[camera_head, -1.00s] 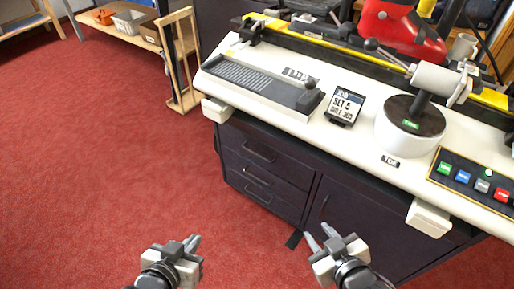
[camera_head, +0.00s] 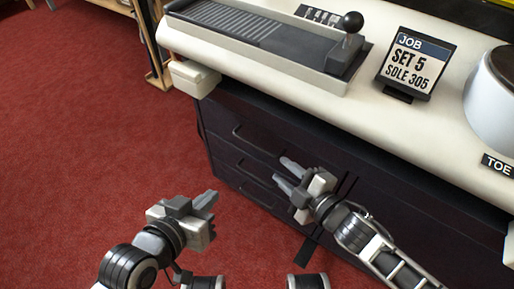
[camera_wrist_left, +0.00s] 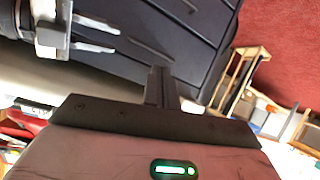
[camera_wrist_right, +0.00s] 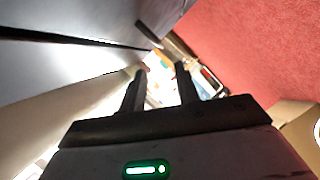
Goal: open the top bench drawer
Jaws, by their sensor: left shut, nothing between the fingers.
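The dark bench has a stack of drawers on its left side, and the top drawer (camera_head: 230,117) looks shut. Its bar handle (camera_head: 252,142) shows just below the worktop's shadow. My right gripper (camera_head: 285,171) is open, with nothing visible between its fingers, in front of the lower drawers and below the top handle. It partly hides the lower handles. My left gripper (camera_head: 214,200) is shut and empty, lower and to the left, apart from the drawers. In the left wrist view its fingers (camera_wrist_left: 163,72) are together, and the dark drawer fronts show beyond.
The cream worktop (camera_head: 290,85) overhangs the drawers, with a pale corner block (camera_head: 193,78) jutting at its left. A job sign (camera_head: 415,65) and a black-knobbed lever (camera_head: 350,28) stand on top. Red carpet (camera_head: 80,150) is clear to the left.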

